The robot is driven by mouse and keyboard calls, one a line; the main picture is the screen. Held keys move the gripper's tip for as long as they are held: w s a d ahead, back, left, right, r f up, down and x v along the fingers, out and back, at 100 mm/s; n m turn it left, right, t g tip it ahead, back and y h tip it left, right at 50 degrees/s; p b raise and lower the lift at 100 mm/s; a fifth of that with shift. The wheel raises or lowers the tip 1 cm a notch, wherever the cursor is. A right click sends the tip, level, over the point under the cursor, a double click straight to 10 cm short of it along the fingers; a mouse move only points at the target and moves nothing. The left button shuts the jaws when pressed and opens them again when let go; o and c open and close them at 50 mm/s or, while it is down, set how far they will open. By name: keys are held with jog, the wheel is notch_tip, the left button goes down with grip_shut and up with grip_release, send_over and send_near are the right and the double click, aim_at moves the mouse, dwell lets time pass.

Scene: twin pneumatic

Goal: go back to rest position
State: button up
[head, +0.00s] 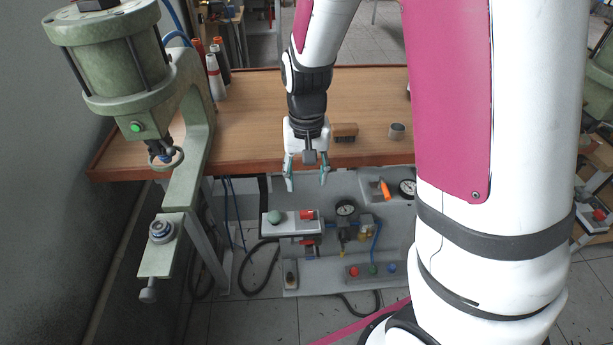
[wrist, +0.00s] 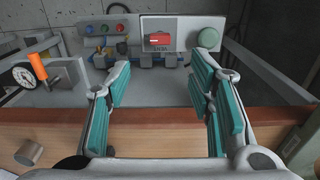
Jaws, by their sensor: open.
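My gripper (head: 307,180) hangs pointing down at the front edge of the wooden bench (head: 250,120) in the head view. Its two teal-padded fingers are apart with nothing between them. The fingers also show in the wrist view (wrist: 160,95), spread wide over the bench edge. Below and beyond them in the wrist view is a control panel with a red switch (wrist: 159,39) and a green round button (wrist: 208,38). The gripper looks apart from the panel.
A green pneumatic press (head: 190,130) stands at the left. A brush (head: 345,130) and a small metal cylinder (head: 396,131) lie on the bench by my gripper. The bench middle is clear.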

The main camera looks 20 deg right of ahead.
jog(key=s+r+n+t, duration=0.3)
jog(key=s+r+t, duration=0.1)
jog(key=s+r, duration=1.5)
jog(key=shift+r+n, duration=0.4)
dwell(0.6)
